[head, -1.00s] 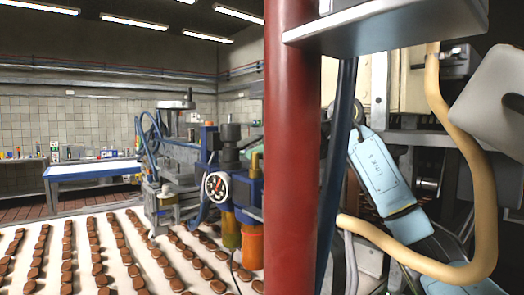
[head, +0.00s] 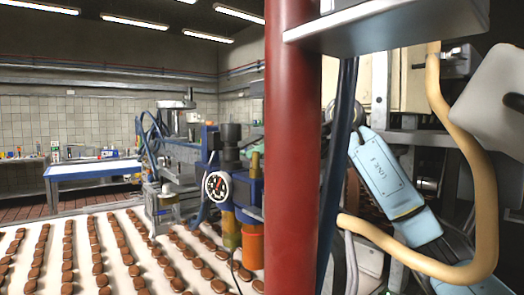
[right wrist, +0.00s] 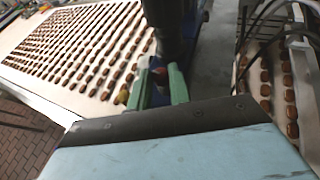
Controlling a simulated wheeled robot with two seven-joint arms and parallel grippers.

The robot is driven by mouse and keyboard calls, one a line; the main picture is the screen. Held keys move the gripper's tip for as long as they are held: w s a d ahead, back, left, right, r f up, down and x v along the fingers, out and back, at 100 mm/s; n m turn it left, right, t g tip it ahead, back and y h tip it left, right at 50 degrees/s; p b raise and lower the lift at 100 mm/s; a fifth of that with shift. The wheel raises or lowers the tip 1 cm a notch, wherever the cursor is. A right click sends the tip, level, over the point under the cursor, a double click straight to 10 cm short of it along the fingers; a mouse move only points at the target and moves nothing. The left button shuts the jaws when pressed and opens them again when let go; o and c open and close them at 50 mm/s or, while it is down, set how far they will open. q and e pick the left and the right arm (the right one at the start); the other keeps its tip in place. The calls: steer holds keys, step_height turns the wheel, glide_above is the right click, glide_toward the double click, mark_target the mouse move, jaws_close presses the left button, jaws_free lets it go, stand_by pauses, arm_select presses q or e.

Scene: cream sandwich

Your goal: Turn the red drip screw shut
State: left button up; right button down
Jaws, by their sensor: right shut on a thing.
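In the right wrist view, my right gripper (right wrist: 157,88) has two green fingertips pointing away from the camera. They are shut on a small red piece, which I take to be the red drip screw (right wrist: 159,72). It sits just below a dark upright cylinder (right wrist: 172,30). Most of the screw is hidden between the fingertips. In the head view, my light blue right arm rises from the lower right. Its gripper end is hidden behind the red post and dark hose, and I cannot see the screw there. My left gripper is not in view.
A thick red post (head: 291,150) and a dark blue hose (head: 340,170) stand close in front. A beige hose (head: 480,190) loops at the right.

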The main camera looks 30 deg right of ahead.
steer(key=c, duration=1.6)
jaws_free()
steer(key=shift+o, duration=0.2)
steer(key=v, duration=1.3)
steer(key=shift+s, duration=0.2)
steer(key=shift+d, duration=0.15)
